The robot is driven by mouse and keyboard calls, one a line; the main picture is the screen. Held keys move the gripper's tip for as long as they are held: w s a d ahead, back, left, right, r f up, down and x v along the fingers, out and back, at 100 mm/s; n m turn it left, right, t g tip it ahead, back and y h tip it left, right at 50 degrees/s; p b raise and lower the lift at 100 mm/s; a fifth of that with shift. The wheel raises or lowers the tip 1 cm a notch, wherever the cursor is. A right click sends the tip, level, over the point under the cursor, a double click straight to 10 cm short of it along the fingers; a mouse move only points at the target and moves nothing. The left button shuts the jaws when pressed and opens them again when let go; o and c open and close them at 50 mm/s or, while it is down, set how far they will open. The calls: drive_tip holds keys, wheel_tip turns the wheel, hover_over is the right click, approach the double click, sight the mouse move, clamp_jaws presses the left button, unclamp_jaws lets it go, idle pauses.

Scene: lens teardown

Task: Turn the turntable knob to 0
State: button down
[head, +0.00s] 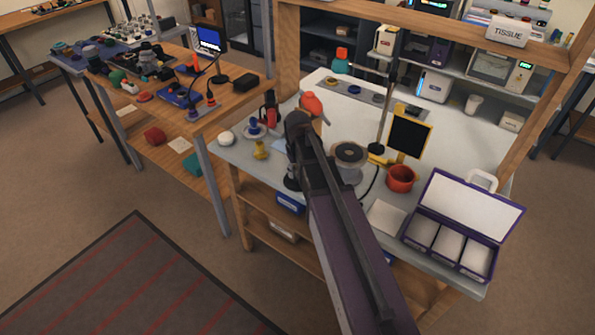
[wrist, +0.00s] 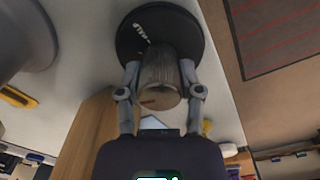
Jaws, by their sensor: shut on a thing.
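The turntable knob (wrist: 159,82) is a grey-brown cylinder in the wrist view, standing on a round black dial disc (wrist: 127,40). White lettering shows on the disc, too small to read surely. A short reddish mark is on the knob's near end. My gripper (wrist: 160,70) has one finger on each side of the knob and is shut on it. In the head view my arm hides most of the knob and fingers. A grey round turntable (head: 350,155) stands just right of my arm; its grey side fills the upper left of the wrist view (wrist: 25,35).
A red pot (head: 401,179), a black panel with a yellow frame (head: 409,136) and a purple case with an open lid (head: 462,205) stand to the right. A yellow bottle (head: 261,150) and a blue item on a saucer (head: 254,130) are left of my arm.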

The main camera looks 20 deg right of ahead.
drive_tip(key=shift+s+n, duration=0.15)
drive_tip(key=shift+n, duration=1.15)
drive_tip(key=shift+c, duration=1.3)
unclamp_jaws()
